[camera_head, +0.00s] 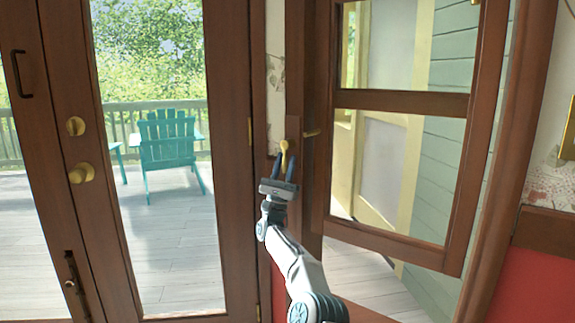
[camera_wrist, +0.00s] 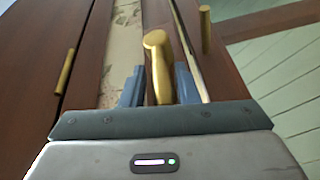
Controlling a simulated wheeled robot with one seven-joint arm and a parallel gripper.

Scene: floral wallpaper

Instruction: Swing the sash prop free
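A brass lever-like piece (camera_head: 284,149), probably the sash prop, stands upright on the wooden post between the glass door and the window. In the wrist view the brass piece (camera_wrist: 158,60) rises between the two blue fingers. My gripper (camera_head: 284,166) is open around it, one finger on each side; I cannot tell whether either finger touches it. The fingers also show in the wrist view (camera_wrist: 160,84). The wooden window sash (camera_head: 398,103) stands open at an angle. Where the brass piece joins the post is partly hidden by my gripper.
A second brass piece (camera_head: 312,133) sticks out beside the sash's left edge; a brass pin-like piece (camera_wrist: 205,30) shows in the wrist view. The glass door (camera_head: 226,150) with brass knobs (camera_head: 82,173) is at left. A teal chair (camera_head: 168,140) stands on the deck outside.

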